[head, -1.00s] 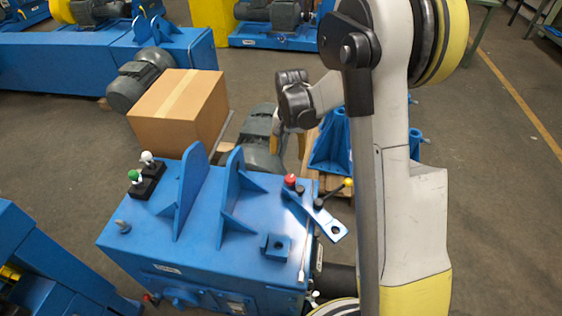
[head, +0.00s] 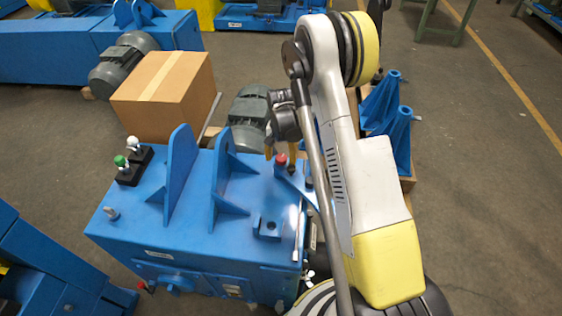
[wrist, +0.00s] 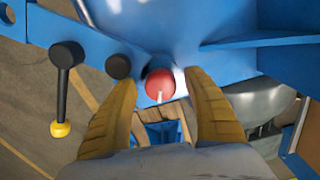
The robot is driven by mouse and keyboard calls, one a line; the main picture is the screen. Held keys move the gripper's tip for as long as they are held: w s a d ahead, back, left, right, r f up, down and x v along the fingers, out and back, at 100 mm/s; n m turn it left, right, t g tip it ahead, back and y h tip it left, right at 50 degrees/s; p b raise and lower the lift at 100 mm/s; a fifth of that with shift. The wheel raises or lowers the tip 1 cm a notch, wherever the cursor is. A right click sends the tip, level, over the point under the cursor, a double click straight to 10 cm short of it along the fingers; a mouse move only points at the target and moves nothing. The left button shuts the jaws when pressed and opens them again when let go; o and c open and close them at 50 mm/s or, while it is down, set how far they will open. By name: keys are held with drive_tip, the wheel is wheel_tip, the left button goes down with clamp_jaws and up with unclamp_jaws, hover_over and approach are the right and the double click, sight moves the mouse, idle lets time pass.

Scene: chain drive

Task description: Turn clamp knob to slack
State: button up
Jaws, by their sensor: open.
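The red knob (head: 281,159) stands on the right side of the blue machine's top, near its back edge. In the wrist view the red knob (wrist: 160,85) has a white pointer mark and shows between the two yellow fingers. My gripper (wrist: 161,80) is open, with a finger on either side of the knob. A gap shows on each side, and I cannot tell whether the fingers reach down to the knob's height. In the head view my gripper (head: 280,152) is small and partly hidden by my own arm.
A black lever with a yellow tip (wrist: 61,129) and a black round knob (wrist: 119,66) lie left of the red knob in the wrist view. Blue upright brackets (head: 232,185), a cardboard box (head: 165,95) and a grey motor (head: 247,115) stand nearby.

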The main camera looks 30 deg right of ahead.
drive_tip(key=shift+f, duration=0.2)
drive_tip(key=shift+c, duration=0.3)
drive_tip(key=c, duration=1.1)
drive_tip(key=shift+c, duration=0.2)
drive_tip(key=shift+n+b, duration=0.4)
drive_tip(key=shift+n, duration=0.1)
drive_tip(key=shift+s+n, duration=0.1)
drive_tip(key=shift+n, duration=0.3)
drive_tip(key=o, duration=1.2)
